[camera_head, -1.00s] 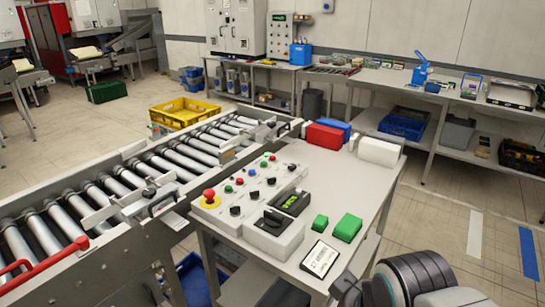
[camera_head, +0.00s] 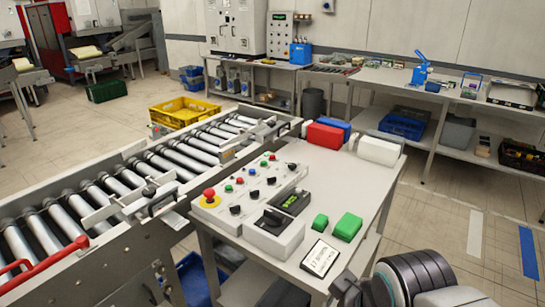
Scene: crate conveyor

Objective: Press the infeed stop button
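A sloped white control panel (camera_head: 258,193) stands on the front left part of a small white table (camera_head: 345,178). A red mushroom button on a yellow base (camera_head: 208,196) is at its near left corner. Rows of small red, green and blue buttons and black knobs cover the rest of the panel. No label is readable, so I cannot tell which one is the infeed stop button. My gripper is outside the picture; only part of my dark and white arm shows at the bottom right, to the right of the table and apart from the panel.
A grey box with a black rotary switch (camera_head: 271,235), two green blocks (camera_head: 347,227), and a sign (camera_head: 320,258) occupy the table's near side. Red (camera_head: 324,137) and white (camera_head: 378,151) blocks stand at its back. A roller conveyor (camera_head: 120,185) runs along its left.

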